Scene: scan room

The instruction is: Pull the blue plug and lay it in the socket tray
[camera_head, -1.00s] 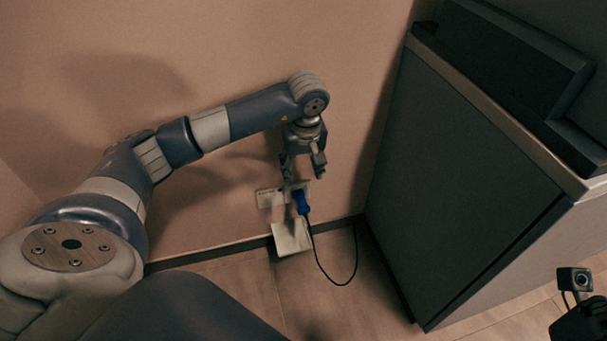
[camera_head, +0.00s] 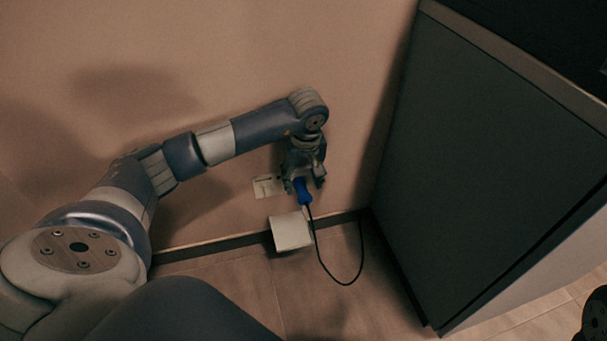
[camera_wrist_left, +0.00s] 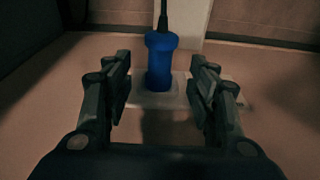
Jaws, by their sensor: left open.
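The blue plug (camera_head: 303,191) is at the wall socket plate (camera_head: 265,186), its black cord hanging down to the floor. In the left wrist view the blue plug (camera_wrist_left: 160,62) stands out from the pale plate (camera_wrist_left: 150,98), between my fingers. My left gripper (camera_head: 304,183) is open around the plug; in the left wrist view its fingers (camera_wrist_left: 164,85) show a gap on both sides. The white socket tray (camera_head: 291,231) is just below the plate, by the foot of the wall, and looks empty.
A dark grey cabinet (camera_head: 480,170) stands close on the right of the plug. The black cord (camera_head: 343,284) loops over the tiled floor (camera_head: 235,290) between tray and cabinet. The wall above and left of the plate is bare.

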